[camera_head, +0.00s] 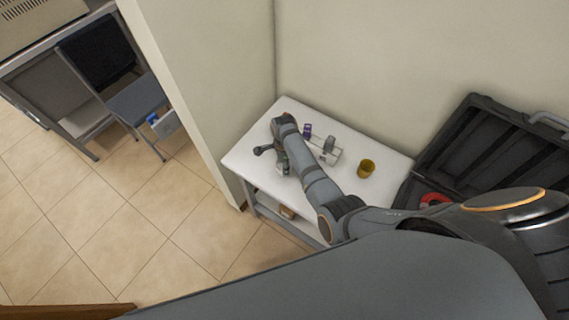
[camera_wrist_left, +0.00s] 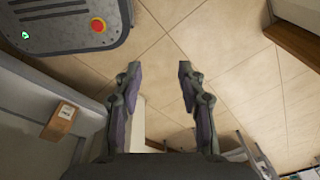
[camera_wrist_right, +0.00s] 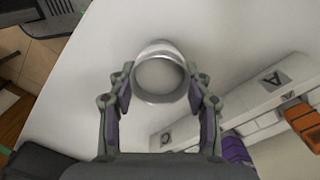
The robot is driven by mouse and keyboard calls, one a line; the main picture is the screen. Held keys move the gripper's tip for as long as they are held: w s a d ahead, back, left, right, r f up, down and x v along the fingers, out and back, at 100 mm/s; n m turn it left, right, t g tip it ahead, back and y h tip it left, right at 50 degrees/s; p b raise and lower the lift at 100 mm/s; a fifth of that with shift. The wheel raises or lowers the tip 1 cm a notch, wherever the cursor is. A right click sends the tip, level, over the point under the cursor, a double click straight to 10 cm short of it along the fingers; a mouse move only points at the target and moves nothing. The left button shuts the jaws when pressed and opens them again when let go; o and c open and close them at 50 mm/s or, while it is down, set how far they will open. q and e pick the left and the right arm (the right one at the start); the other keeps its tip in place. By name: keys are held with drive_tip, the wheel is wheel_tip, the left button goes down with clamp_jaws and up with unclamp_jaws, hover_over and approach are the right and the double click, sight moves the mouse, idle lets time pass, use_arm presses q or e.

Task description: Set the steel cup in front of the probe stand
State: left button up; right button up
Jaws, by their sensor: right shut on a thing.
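The steel cup (camera_wrist_right: 158,52) is a round, pale metal cup in the right wrist view, seen from above over the white table top. My right gripper (camera_wrist_right: 161,80) is shut on it, one finger on each side. In the head view my right arm covers the cup. My left gripper (camera_wrist_left: 160,70) is open and empty above the floor.
An open black case (camera_head: 463,150) is at the far right. Purple (camera_wrist_right: 233,150) and orange (camera_wrist_right: 303,118) pieces sit by the white block. Walls border the table behind and at left.

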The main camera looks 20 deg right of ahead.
drive_tip(key=o, duration=1.2)
drive_tip(key=shift+w+f, duration=0.1)
drive_tip(key=shift+f, duration=0.1)
drive_tip(key=shift+o, duration=1.3)
drive_tip(key=shift+d, duration=0.1)
drive_tip(key=shift+r, duration=0.25)
use_arm(q)
wheel_tip(320, 180, up, 9)
drive_tip(key=p, duration=0.9)
drive_tip(key=shift+s+a, duration=0.2)
drive_tip(key=shift+s, duration=0.2)
use_arm(e)
wheel_tip(320, 180, up, 12)
use_arm(q)
drive_tip(key=shift+r, duration=0.1)
